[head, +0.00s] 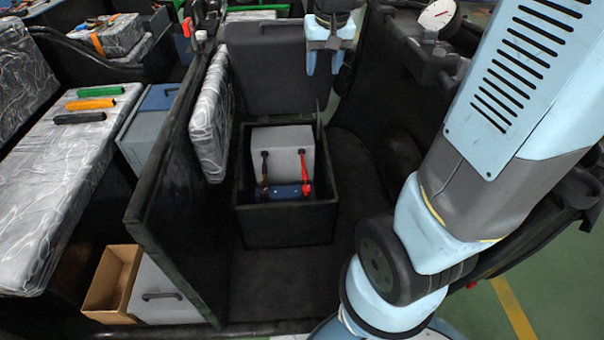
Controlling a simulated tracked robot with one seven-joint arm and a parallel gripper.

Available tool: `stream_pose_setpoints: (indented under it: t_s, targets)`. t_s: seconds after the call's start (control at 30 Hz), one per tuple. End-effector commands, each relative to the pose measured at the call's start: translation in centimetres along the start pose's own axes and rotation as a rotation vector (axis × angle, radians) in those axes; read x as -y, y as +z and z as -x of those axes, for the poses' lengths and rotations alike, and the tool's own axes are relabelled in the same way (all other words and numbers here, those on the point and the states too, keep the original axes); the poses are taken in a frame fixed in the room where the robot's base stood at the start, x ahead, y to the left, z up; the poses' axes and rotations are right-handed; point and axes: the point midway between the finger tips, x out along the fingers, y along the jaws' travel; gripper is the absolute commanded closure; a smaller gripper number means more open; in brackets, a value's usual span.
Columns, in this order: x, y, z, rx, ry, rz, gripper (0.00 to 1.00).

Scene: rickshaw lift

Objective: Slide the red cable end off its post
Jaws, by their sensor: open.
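The red cable (305,175) lies at the right side of a grey battery (284,148) in an open black box. Its upper end is at the battery's upper right; the post under it is too small to make out. A dark cable (265,170) runs down the battery's left side. A blue part (285,191) lies at the battery's front, by the lower ends of both cables. My gripper (325,70) is open and empty, fingers pointing down. It appears above and behind the battery box in the picture, apart from the red cable.
The black box (287,226) has its lid (264,68) raised behind it. A dark panel (165,190) stands to the left. A silver seat (60,170) holds several coloured bars. A cardboard box (112,280) sits lower left. Dark floor (290,285) in front of the box is clear.

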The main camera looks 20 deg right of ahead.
Motion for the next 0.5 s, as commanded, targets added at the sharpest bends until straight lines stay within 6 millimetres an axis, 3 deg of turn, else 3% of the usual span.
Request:
stream_pose_setpoints:
  t_s: [0.5]
  targets:
    - [1.7,-5.3,-12.3,0.113,0.057,-0.041,0.49]
